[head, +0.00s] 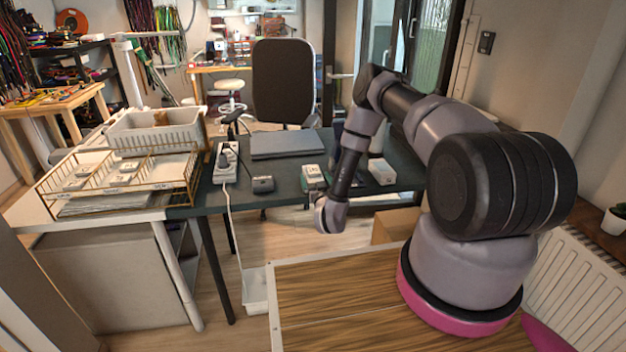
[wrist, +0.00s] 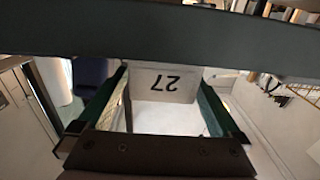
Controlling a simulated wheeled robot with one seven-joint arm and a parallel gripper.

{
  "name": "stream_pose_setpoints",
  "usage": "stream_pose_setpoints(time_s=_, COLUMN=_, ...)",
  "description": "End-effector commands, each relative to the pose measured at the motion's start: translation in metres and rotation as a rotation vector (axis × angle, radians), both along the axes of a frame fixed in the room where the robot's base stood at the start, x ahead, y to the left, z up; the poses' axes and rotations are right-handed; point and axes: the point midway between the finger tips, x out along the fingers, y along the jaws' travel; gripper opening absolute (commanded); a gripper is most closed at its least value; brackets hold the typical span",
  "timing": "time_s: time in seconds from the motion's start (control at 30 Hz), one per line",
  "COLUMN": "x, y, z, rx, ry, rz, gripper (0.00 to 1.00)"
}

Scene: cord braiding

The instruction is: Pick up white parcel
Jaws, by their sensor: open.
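In the wrist view, a pale box face marked 27, upside down (wrist: 165,82), shows between the fingers of my gripper (wrist: 161,90). A brighter white surface lies just below it in the picture. The two green fingers are apart, and I see nothing clamped between them. I cannot tell whether they touch the box. In the head view, a small white box (head: 383,172) stands on the dark desk, right of my forearm. I cannot tell whether it is the box marked 27. My fingers cannot be made out in the head view.
The dark desk (head: 287,186) also holds a grey laptop (head: 285,144), a power strip (head: 226,162) and small devices. A wire organiser (head: 121,183) and white bin (head: 157,131) stand left. A dark bar (wrist: 160,40) crosses the wrist view. A chair (head: 281,82) stands behind.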

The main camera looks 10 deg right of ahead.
Motion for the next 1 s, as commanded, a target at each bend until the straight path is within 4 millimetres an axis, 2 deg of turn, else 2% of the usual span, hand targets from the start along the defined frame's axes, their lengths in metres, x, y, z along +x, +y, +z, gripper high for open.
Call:
stream_pose_setpoints(time_s=0.1, x=0.020, y=0.003, z=0.001, rx=-0.001, ry=-0.004, rz=0.002, gripper=1.00)
stream_pose_setpoints(time_s=0.2, x=0.031, y=0.003, z=0.000, rx=0.000, ry=-0.003, rz=0.001, gripper=1.00)
stream_pose_setpoints(time_s=0.5, x=0.036, y=0.002, z=0.000, rx=0.000, ry=0.000, rz=0.000, gripper=1.00)
stream_pose_setpoints(time_s=0.53, x=0.036, y=0.002, z=0.000, rx=0.000, ry=0.000, rz=0.000, gripper=0.92)
stream_pose_setpoints(time_s=0.67, x=0.036, y=0.002, z=0.000, rx=0.000, ry=0.000, rz=0.000, gripper=0.43)
stream_pose_setpoints(time_s=0.7, x=0.036, y=0.002, z=0.000, rx=0.000, ry=0.000, rz=0.000, gripper=0.27)
stream_pose_setpoints(time_s=0.73, x=0.036, y=0.002, z=0.000, rx=0.000, ry=0.000, rz=0.000, gripper=0.20)
stream_pose_setpoints(time_s=1.0, x=0.037, y=0.002, z=0.004, rx=0.000, ry=-0.002, rz=0.000, gripper=0.20)
